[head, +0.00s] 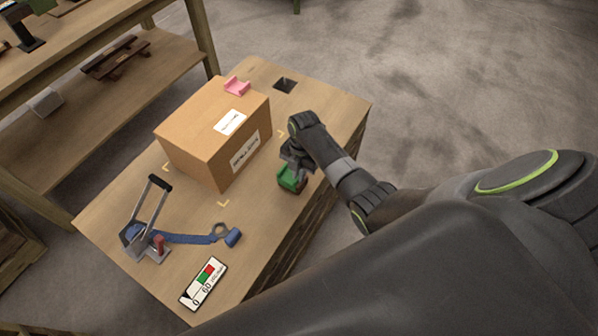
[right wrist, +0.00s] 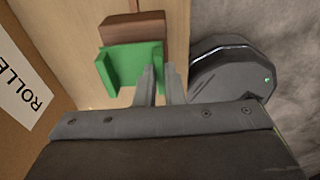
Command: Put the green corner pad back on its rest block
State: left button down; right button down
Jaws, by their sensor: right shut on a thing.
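In the right wrist view my right gripper (right wrist: 159,84) is shut on the right-hand wall of the green pad (right wrist: 130,65). The brown rest block (right wrist: 135,27) shows just beyond the pad, which overlaps its near part. In the head view a brown bit of the block (head: 303,187) shows beside the pad. I cannot tell whether the pad touches the block. My left gripper is not in view.
A strapping tool with a blue strap (head: 190,238) and a gauge card (head: 204,284) lie at the front left. A dark square (head: 285,84) is behind.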

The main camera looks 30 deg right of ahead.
jog(key=shift+f+b, duration=0.7)
jog(key=shift+f, duration=0.4)
jog(key=c, duration=1.5)
grip_release()
jog(key=shift+o, duration=0.2)
notch_tip(320, 180, up, 17)
jog(key=w+d+p, duration=0.1)
jog(key=shift+d+r+p, duration=0.2)
jog(key=shift+d+p, duration=0.1)
jog(key=shift+d, duration=0.1)
